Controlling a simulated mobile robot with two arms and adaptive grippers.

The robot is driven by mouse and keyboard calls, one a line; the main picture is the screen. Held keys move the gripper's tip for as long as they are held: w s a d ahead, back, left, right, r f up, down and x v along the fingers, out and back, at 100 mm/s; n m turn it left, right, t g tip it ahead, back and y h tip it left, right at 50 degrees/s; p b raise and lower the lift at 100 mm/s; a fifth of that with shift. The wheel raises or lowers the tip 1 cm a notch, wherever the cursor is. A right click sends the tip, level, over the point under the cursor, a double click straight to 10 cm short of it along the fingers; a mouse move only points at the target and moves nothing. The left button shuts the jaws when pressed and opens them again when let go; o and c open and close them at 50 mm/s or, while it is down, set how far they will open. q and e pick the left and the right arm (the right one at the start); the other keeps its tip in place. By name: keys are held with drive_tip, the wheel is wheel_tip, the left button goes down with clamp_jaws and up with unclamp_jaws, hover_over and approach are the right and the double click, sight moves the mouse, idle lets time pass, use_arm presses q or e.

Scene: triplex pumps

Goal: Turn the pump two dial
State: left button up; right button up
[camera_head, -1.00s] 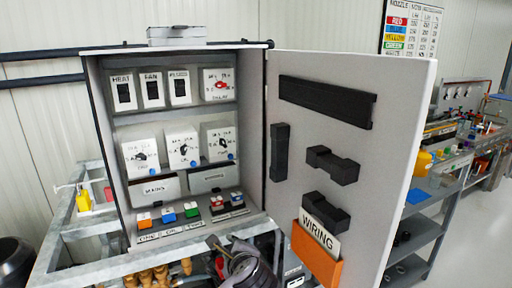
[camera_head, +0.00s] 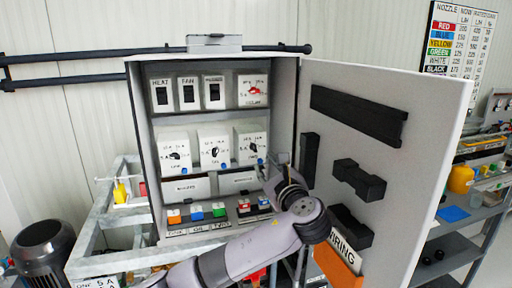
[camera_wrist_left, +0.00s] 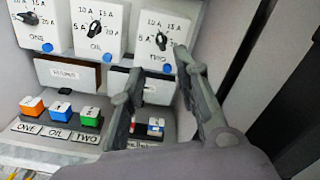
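The pump two dial (camera_head: 254,148) is a black knob on the rightmost white box of the middle row in the open control cabinet. In the left wrist view this dial (camera_wrist_left: 161,41), labelled TWO, stands just beyond the fingertips, its knob close to upright. My left gripper (camera_head: 274,168) reaches into the cabinet from below, just under and right of the dial box. In the wrist view my left gripper (camera_wrist_left: 158,64) has its fingers apart with nothing between them, and no contact with the knob shows. My right gripper is not in view.
The ONE dial (camera_head: 178,153) and OIL dial (camera_head: 215,152) sit to the left. Coloured switches (camera_head: 197,212) line the cabinet floor below. The open cabinet door (camera_head: 425,130) with black holders stands close on the right of my arm.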

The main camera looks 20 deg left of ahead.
sight(254, 149)
use_arm(q)
drive_tip(key=p+x, duration=0.2)
drive_tip(key=x, duration=0.8)
drive_tip(key=shift+w+a+p, duration=0.15)
drive_tip(key=shift+w+p, duration=0.1)
drive_tip(key=shift+p, duration=0.15)
drive_tip(key=shift+w+a, duration=0.15)
drive_tip(key=shift+w, duration=0.1)
clamp_jaws()
